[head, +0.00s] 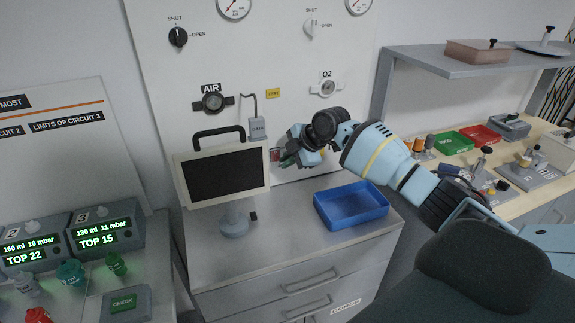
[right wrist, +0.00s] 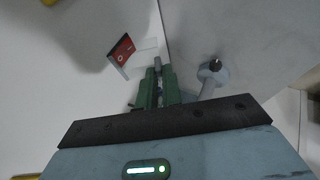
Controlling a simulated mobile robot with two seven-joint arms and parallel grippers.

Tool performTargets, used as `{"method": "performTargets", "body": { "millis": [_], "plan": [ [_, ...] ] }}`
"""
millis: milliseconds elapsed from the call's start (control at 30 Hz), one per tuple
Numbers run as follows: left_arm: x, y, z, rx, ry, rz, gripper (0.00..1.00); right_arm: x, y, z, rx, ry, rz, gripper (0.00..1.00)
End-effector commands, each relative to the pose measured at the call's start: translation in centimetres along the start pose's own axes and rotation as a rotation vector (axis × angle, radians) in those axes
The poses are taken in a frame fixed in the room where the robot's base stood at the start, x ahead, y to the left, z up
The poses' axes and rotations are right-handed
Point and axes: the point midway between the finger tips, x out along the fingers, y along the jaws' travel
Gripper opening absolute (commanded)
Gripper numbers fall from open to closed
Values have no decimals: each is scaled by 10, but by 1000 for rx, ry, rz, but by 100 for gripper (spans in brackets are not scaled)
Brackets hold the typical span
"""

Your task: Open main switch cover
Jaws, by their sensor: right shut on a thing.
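The red main switch (right wrist: 122,49) with a white ring mark shows in the right wrist view on a pale plate. A pale, see-through flap, the switch cover (right wrist: 146,45), stands beside it and reaches to my fingertips. In the head view the red switch (head: 275,155) is a small patch on the wall panel, right of the monitor and partly hidden. My right gripper (head: 287,158) is at the panel, its green fingers (right wrist: 157,80) closed on the cover's edge. The exact angle of the cover is hard to tell. My left gripper is not in view.
The monitor (head: 225,172) stands on the cabinet close left of my right gripper. A blue tray (head: 352,203) lies below my right arm. The AIR fitting (head: 212,102), DATA box (head: 258,129) and O2 fitting (head: 326,88) are on the panel above. The cabinet front is clear.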

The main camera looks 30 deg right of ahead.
Motion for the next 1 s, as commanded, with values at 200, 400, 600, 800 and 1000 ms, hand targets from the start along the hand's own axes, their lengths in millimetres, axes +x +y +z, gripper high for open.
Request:
{"method": "performTargets", "body": {
  "millis": [200,400,600,800,1000],
  "plan": [
    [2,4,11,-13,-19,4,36,-6,10,-5,80,4,-185,0],
    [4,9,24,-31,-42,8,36,-11,16,-6,133,3,-318,0],
    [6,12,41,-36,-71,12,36,-14,21,-8,170,2,-410,0],
    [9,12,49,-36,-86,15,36,-17,26,-8,193,1,-469,0],
    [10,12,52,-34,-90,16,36,-19,28,-9,205,1,-500,0]
  ]
}}
